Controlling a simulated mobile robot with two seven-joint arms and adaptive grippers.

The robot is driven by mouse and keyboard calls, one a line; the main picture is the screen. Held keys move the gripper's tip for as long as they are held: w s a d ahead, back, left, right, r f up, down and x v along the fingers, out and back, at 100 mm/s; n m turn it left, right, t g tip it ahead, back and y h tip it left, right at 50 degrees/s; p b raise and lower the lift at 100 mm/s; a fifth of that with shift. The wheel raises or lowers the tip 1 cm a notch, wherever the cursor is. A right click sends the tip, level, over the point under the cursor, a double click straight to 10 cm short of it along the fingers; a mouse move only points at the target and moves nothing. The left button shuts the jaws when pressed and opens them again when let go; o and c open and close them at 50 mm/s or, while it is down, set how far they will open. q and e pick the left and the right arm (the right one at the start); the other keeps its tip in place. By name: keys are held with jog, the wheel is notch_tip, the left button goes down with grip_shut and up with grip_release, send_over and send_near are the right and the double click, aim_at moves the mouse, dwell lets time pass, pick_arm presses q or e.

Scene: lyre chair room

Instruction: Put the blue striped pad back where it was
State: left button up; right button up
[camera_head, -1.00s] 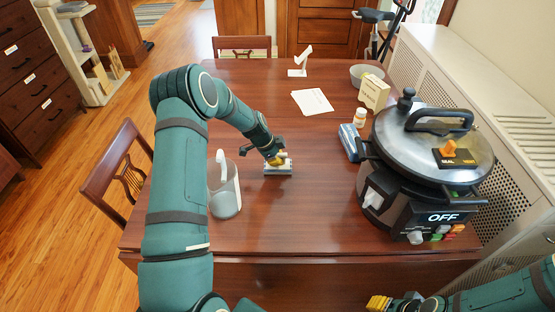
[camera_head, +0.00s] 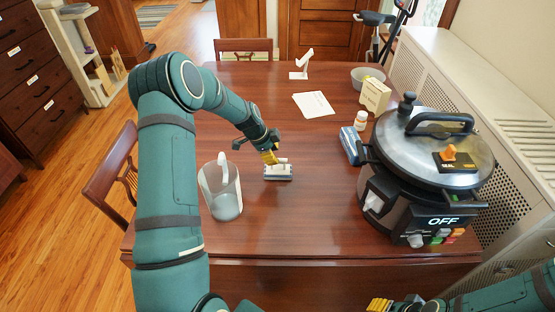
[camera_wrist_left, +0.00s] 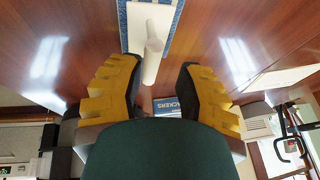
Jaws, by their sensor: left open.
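The blue striped pad (camera_head: 278,177) lies flat on the wooden table, right of the clear pitcher, with a pale upright handle on top. In the left wrist view, the pad (camera_wrist_left: 124,22) shows at the top, its white handle (camera_wrist_left: 150,40) pointing between the fingers. My left gripper (camera_head: 272,157) is open at the pad's handle, its yellow fingers (camera_wrist_left: 157,75) spread apart with clear gaps to the handle. My right gripper (camera_head: 380,304) shows only partly at the bottom edge; its jaw state is unclear.
A clear pitcher (camera_head: 222,190) stands left of the pad. A large cooker (camera_head: 430,170) fills the right side. A blue box (camera_head: 350,146), a small bottle (camera_head: 361,120), a cream box (camera_head: 374,95) and a paper (camera_head: 314,104) lie farther back. The table's front is clear.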

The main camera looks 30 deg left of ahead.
pick_arm(q)
jog(key=v, duration=0.6)
jog(key=shift+r, duration=0.25)
